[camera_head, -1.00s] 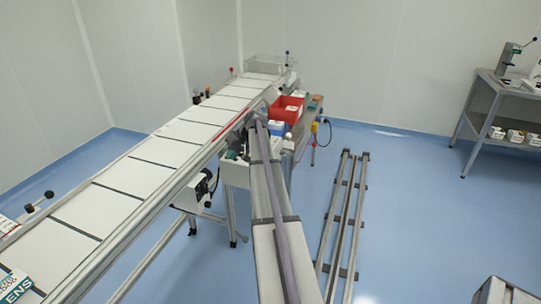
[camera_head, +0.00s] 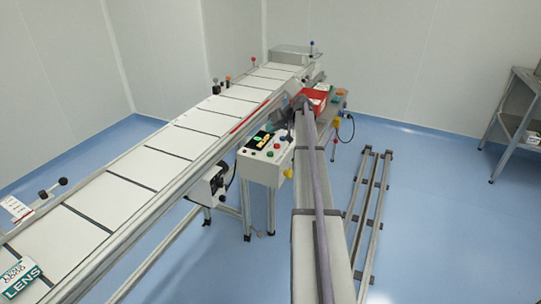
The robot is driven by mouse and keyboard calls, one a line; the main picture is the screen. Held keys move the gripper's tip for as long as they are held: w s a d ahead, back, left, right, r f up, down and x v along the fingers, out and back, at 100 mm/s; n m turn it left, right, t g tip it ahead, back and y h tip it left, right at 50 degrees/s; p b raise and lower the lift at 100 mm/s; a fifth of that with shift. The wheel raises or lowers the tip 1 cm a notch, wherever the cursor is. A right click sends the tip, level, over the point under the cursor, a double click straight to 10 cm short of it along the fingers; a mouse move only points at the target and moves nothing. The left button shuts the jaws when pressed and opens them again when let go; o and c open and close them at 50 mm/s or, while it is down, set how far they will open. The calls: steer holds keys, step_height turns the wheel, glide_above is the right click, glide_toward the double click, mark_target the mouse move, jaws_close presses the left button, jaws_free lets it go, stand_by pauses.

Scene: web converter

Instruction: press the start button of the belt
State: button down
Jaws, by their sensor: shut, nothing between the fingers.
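The belt (camera_head: 180,141) is a long white conveyor with dark cross lines, running from the lower left to the back. Beside it stands a pale control box (camera_head: 254,168) with a dark and yellow panel (camera_head: 259,141) and several small coloured buttons. My gripper (camera_head: 289,136) is small and partly hidden at the end of my arm, over the right rear of the box. It looks shut and empty; contact with a button cannot be told.
A red bin (camera_head: 317,99) stands behind my arm on a side table. A box marked LENS (camera_head: 20,278) lies on the belt at the lower left. A floor rack of rails (camera_head: 370,210) lies to the right. A grey shelf (camera_head: 517,120) stands at the far right.

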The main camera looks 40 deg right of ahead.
mark_target(271, 152)
step_height(271, 152, down, 8)
steer(key=b, duration=0.7)
stand_by(1.5)
steer(key=shift+f+b, duration=0.4)
steer(key=shift+b, duration=0.1)
